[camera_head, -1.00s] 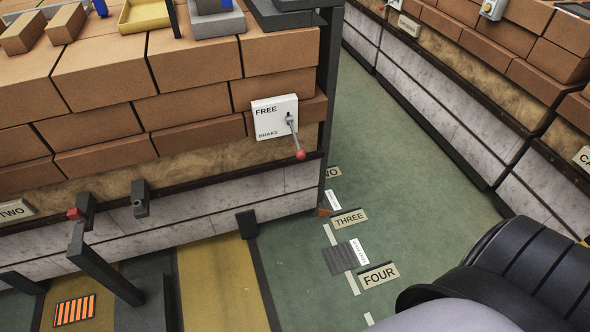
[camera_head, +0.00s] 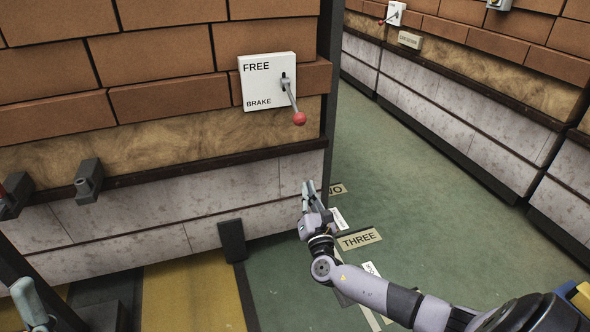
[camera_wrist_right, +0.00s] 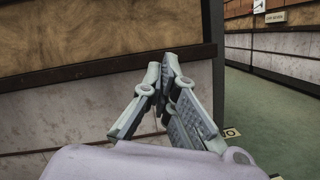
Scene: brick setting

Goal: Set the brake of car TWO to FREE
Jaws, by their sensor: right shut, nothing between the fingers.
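The white brake plate (camera_head: 262,97), marked FREE at the top and BRAKE at the bottom, is on the brick-loaded car's side near its right corner. Its grey lever with a red knob (camera_head: 299,119) points down, toward the BRAKE end. My right gripper (camera_head: 308,184) is below the knob, apart from it, in front of the pale lower panel. Its fingers are shut and empty; the right wrist view shows their tips together (camera_wrist_right: 169,56). Part of my left gripper (camera_head: 32,301) shows at the lower left edge; its jaw state is unclear.
A dark corner post (camera_head: 328,85) stands right of the plate. Dark brackets (camera_head: 88,181) stick out on the left. Another car with a similar lever plate (camera_head: 396,14) stands across the green aisle. Floor labels, one reading THREE (camera_head: 359,239), lie in the aisle.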

